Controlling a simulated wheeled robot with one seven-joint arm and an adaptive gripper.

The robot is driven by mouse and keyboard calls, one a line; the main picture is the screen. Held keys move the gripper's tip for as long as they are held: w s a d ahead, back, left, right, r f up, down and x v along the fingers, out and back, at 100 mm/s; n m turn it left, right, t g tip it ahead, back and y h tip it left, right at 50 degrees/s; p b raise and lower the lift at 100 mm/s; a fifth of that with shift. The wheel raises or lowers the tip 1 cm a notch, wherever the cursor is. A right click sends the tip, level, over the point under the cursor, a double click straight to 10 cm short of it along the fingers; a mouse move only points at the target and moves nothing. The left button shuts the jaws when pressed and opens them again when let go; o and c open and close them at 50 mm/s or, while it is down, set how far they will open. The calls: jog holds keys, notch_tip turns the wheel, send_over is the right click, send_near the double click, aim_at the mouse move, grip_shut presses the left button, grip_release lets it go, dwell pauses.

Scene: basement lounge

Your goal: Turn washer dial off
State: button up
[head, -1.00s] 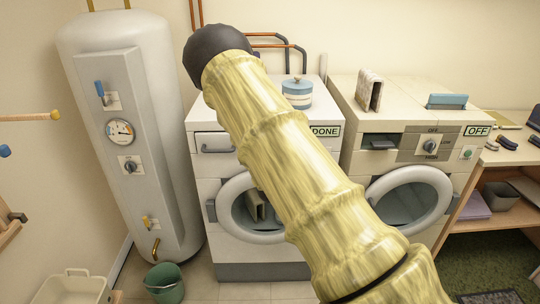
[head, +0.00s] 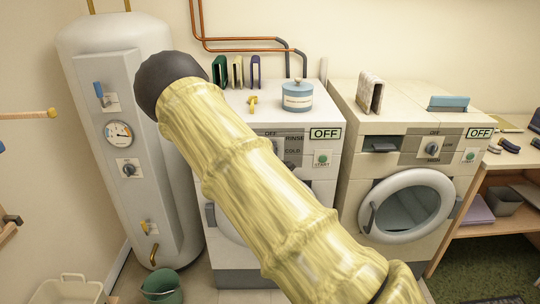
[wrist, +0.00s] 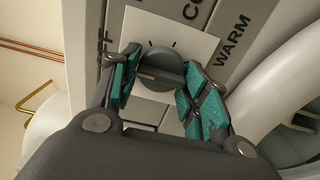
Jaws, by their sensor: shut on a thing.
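The washer (head: 324,190) is the white left-hand machine in the head view. Its display (head: 325,133) reads OFF, and its panel shows OFF, RINSE and COLD labels beside my arm. My arm covers the washer's dial and much of its door in that view, and my gripper is hidden there. In the wrist view the grey round dial (wrist: 163,60) sits on a white plate, with WARM readable to its right. My gripper (wrist: 158,84) has its teal-padded fingers on either side of the dial, shut on it. The dial's pointer direction is unclear.
The dryer (head: 385,165) stands right of the washer, its round door closed. A blue-white canister (head: 297,96), a yellow item (head: 252,103) and several upright folded things are on the washer top. A boiler tank (head: 125,190) and green bucket (head: 161,287) are left.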

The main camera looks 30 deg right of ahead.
jog(key=o, duration=1)
jog(key=v, duration=1.2)
jog(key=shift+s, duration=0.1)
